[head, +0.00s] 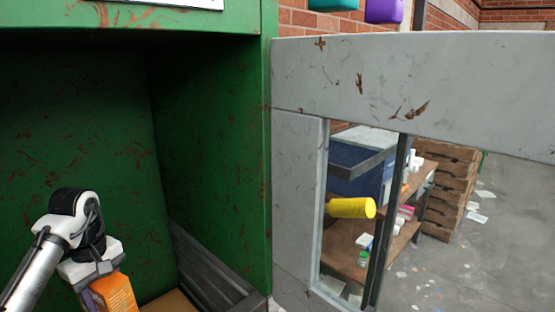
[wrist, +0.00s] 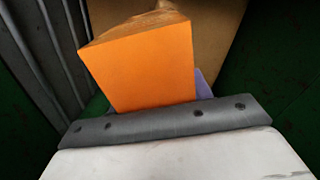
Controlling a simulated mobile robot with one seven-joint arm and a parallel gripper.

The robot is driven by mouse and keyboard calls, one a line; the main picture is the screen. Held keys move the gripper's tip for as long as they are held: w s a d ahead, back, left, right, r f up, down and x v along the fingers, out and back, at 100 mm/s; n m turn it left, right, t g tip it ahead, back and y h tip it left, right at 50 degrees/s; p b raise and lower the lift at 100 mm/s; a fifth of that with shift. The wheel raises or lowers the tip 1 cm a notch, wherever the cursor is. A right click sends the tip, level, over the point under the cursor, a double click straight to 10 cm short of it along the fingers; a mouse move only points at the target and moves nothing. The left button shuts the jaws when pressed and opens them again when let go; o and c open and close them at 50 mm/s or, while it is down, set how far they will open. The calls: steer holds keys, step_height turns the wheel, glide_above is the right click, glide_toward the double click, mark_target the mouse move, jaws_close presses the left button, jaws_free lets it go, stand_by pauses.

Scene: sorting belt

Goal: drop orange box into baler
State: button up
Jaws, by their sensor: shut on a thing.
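The orange box (head: 118,292) is at the lower left of the head view, held at the end of my arm. My gripper (head: 90,298) is shut on it; the fingers are mostly hidden. In the wrist view the orange box (wrist: 140,72) stands out beyond the grey edge of my gripper (wrist: 165,118), with a brown top end. The baler (head: 210,140) is a green, rust-marked metal chamber with its front open. The box is in front of or inside this opening; the exact depth is hard to tell.
Brown cardboard (wrist: 225,35) lies beyond the box, inside the baler. Grey ribbed metal (head: 205,265) lines its lower right side. A grey door panel (head: 400,85) with a window stands open at the right. Through it show shelves, a yellow bottle (head: 350,208) and stacked pallets (head: 447,185).

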steer(key=shift+f, duration=2.25)
steer(key=o, duration=1)
steer(key=shift+r, duration=0.1)
step_height(320, 180, up, 14)
steer(key=shift+f+b, duration=0.2)
steer(key=shift+b, duration=0.7)
